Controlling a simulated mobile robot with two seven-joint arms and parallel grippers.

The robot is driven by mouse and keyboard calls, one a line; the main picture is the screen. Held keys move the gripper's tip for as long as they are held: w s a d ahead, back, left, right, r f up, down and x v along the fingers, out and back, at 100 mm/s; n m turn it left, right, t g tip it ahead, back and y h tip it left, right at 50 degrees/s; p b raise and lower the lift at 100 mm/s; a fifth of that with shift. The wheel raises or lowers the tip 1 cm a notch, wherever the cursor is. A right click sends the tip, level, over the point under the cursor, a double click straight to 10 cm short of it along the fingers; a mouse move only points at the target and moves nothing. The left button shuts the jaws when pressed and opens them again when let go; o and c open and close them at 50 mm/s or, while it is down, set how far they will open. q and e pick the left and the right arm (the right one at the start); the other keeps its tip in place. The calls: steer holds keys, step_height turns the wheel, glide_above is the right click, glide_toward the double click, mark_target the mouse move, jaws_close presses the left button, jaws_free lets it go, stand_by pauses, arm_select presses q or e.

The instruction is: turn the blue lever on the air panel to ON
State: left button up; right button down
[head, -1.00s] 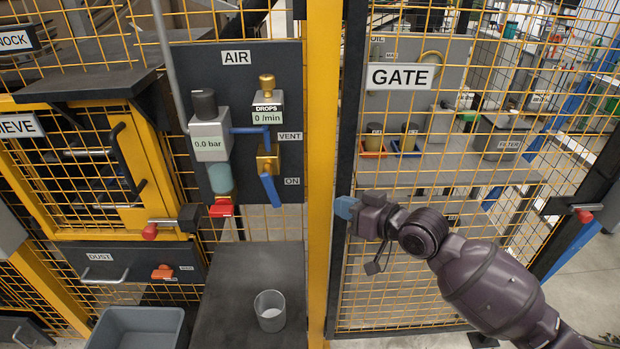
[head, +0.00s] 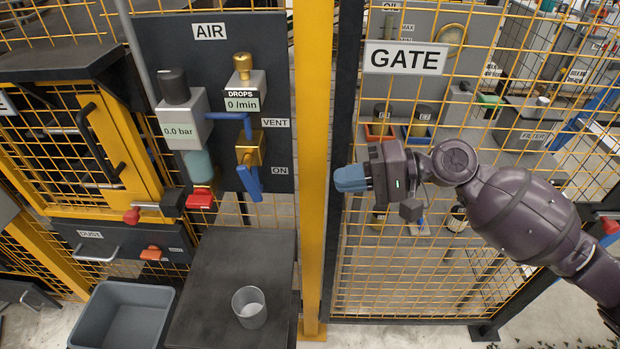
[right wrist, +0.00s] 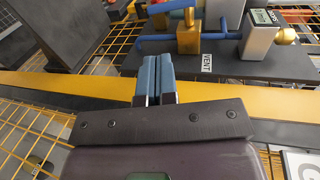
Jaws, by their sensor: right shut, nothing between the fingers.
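The air panel (head: 213,80) is a dark plate on the fence. Its blue lever (head: 250,184) hangs down from a brass valve (head: 250,148), its lower end tilted slightly right, beside the ON label (head: 280,171). The VENT label (head: 276,123) is higher up. My right gripper (head: 350,178) is shut and empty, blue fingertips pointing left, right of the yellow post and apart from the lever. In the right wrist view the shut fingertips (right wrist: 157,77) point toward the panel, with the lever (right wrist: 154,46) beyond them. My left gripper is not in view.
A yellow post (head: 314,150) stands between the panel and the GATE mesh (head: 405,58). A regulator (head: 182,128) with a red knob (head: 200,198) is left of the lever. Below are a dark shelf (head: 215,290) with a cup (head: 249,306) and a grey bin (head: 110,325).

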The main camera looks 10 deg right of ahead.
mark_target(261, 195)
steer(key=p+x, duration=0.1)
steer(key=x, duration=1.1)
steer(key=shift+p, duration=0.4)
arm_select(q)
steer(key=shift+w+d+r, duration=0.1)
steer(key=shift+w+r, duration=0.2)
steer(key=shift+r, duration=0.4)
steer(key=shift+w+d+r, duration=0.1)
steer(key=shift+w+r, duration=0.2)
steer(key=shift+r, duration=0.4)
arm_select(e)
steer(key=shift+w+a+f, duration=0.2)
steer(key=shift+a, duration=0.4)
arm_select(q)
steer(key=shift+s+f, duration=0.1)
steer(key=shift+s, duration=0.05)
